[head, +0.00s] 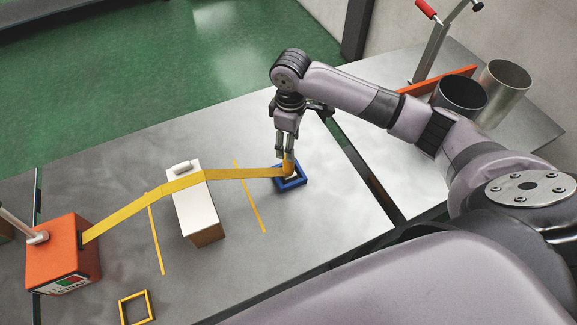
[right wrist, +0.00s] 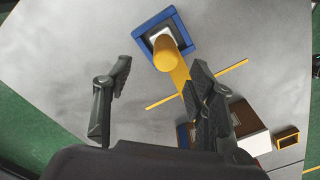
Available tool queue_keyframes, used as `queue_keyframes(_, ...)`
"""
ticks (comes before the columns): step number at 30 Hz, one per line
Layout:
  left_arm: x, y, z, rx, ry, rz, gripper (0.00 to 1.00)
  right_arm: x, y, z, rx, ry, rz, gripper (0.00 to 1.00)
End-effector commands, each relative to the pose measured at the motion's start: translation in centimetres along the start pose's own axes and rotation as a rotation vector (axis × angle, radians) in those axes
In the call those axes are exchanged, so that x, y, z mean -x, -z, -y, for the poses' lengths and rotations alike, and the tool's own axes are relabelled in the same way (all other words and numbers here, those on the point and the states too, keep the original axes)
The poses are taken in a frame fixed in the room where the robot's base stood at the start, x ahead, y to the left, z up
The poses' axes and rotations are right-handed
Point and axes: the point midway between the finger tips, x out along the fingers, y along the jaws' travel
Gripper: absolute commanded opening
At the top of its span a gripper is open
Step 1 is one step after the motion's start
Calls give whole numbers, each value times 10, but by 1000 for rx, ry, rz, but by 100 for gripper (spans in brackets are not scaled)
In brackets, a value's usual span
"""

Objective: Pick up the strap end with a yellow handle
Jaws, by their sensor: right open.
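The strap end with its yellow handle (head: 289,166) stands in a blue square frame (head: 299,182) on the grey table. In the right wrist view the yellow handle (right wrist: 166,51) sits on a white base inside the blue frame (right wrist: 141,35). The yellow strap (head: 240,174) runs left from it. My right gripper (head: 284,155) is at the handle, pointing down. In the right wrist view my right gripper (right wrist: 160,70) has its fingers apart, with the handle ahead between the fingertip lines. I cannot tell whether a finger touches the strap. My left gripper is out of view.
The strap passes over a white-topped block (head: 194,207) to an orange box (head: 62,254) at the left. Yellow lines mark the table. A yellow square frame (head: 136,308) lies at the front. Two metal cylinders (head: 503,92) stand at the back right. A dark gap crosses the table.

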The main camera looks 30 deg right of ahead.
Motion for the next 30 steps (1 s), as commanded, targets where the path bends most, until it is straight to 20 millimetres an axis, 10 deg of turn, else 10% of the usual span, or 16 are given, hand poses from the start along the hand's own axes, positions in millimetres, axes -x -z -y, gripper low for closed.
queue_keyframes(21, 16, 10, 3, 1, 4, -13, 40, -83, 0, 8, 0, -1, 1, 51)
queue_keyframes(30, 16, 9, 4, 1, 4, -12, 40, -86, 1, 8, 0, -2, -1, 49)
